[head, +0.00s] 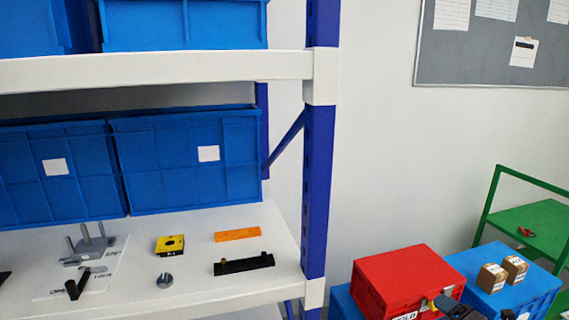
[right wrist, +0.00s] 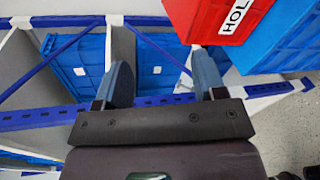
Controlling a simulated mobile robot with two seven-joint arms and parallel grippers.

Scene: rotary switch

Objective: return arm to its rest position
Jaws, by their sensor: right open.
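My right gripper (right wrist: 162,75) is open and empty in the right wrist view, its two blue-grey fingers wide apart. In the head view, what looks like part of it (head: 448,306) shows at the bottom edge in front of the red box, clear of the shelf. My left gripper is not in view. A grey switch assembly (head: 92,240) with upright posts stands on a white panel (head: 105,272) at the left of the shelf. A black lever-like part (head: 76,288) stands at the panel's front. A small round grey knob (head: 165,279) sits on the shelf.
The white shelf (head: 215,290) also holds a yellow box (head: 170,245), an orange bar (head: 237,235) and a black bar (head: 245,265). Blue bins (head: 185,165) stand behind. A blue post (head: 319,190) bounds the shelf. A red box (head: 400,280) and blue crates (head: 535,285) are at right.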

